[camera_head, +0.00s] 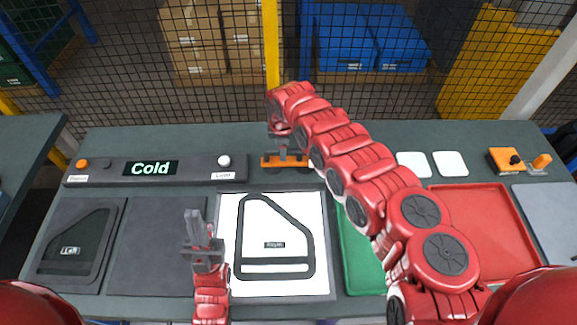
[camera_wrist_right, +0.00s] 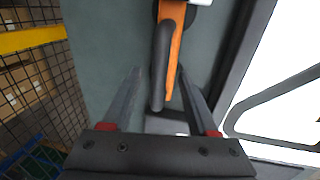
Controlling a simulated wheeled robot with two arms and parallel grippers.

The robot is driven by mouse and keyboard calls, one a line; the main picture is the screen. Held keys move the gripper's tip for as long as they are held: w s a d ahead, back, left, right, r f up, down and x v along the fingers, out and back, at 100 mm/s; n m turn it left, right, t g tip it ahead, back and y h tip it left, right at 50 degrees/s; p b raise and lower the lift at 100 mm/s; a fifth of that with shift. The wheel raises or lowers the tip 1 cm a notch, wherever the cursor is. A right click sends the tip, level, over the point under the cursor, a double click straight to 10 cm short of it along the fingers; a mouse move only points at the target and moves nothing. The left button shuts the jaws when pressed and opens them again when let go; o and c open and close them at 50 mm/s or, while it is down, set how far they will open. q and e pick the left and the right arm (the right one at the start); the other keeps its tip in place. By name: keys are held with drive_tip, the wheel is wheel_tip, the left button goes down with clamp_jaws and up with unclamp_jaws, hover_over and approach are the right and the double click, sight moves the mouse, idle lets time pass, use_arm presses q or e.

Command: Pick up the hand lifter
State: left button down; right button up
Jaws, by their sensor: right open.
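The hand lifter (camera_head: 270,162) is an orange bar with dark round pads and a dark handle. It lies on the grey bench behind the white panel, partly hidden by my right arm. In the right wrist view the lifter (camera_wrist_right: 174,62) shows its black handle and orange bar running between my open fingers. My right gripper (camera_wrist_right: 158,72) is open above it, with a finger on either side and gaps to both. In the head view my right gripper (camera_head: 283,141) is mostly hidden. My left gripper (camera_head: 201,228) points up over the bench, away from the lifter, its jaw gap unclear.
A white panel (camera_head: 228,208) with a dark door frame outline lies in front of the lifter. A dark "Cold" display bar (camera_head: 107,170) is at left. Green (camera_head: 352,250) and red (camera_head: 470,215) trays are at right. Mesh fencing (camera_head: 130,70) stands behind the bench.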

drive_tip(key=shift+c, duration=0.2)
clamp_jaws()
idle(0.5)
